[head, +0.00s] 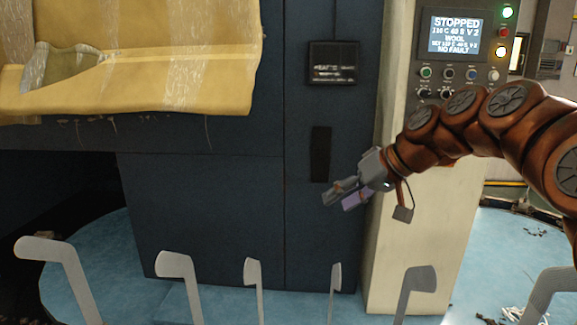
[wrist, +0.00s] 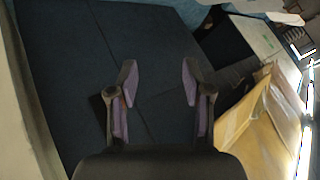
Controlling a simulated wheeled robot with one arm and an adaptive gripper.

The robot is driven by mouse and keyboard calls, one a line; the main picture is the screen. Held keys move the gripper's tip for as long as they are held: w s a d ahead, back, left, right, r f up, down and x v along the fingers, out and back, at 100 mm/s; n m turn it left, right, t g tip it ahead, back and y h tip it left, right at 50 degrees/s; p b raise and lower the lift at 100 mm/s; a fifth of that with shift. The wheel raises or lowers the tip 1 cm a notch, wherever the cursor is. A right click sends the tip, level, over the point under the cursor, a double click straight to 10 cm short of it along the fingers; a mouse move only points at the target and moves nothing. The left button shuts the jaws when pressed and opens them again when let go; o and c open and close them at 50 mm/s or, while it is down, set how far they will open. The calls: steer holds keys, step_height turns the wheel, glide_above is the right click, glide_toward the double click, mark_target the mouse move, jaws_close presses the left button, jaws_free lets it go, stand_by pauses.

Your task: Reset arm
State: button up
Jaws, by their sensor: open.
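My gripper (head: 345,197) is at the end of my orange-brown arm, which reaches in from the right in the head view. It hangs in front of the dark blue machine cabinet (head: 220,215), below and left of the control panel. In the wrist view my gripper (wrist: 158,85) has its two purple-padded fingers spread apart with nothing between them. The dark cabinet face (wrist: 80,60) fills the view beyond them.
Several grey foot-shaped boards (head: 175,265) stand in a row along the front. Yellow wrapped material (head: 180,65) lies at upper left and also shows in the wrist view (wrist: 265,125). The control panel screen (head: 454,35) reads STOPPED and NO FAULT. Blue floor (head: 90,260) lies below.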

steer(key=s+a+f+m+g+h, duration=0.1)
steer(key=s+f+g+h, duration=0.2)
steer(key=s+f, duration=0.95)
steer(key=s+d+f+m+g+h, duration=0.1)
steer(key=s+d+f, duration=0.1)
steer(key=s, duration=0.5)
steer(key=s+d+f+m+g+h, duration=0.1)
steer(key=s+d+f+h, duration=0.1)
steer(key=s+f, duration=0.3)
steer(key=s+d+f+m+g+h, duration=0.1)
steer(key=s+d+f, duration=0.3)
steer(key=s, duration=0.7)
steer(key=shift+s+d+f+h, duration=0.15)
steer(key=shift+s+h, duration=0.05)
steer(key=shift+h, duration=0.2)
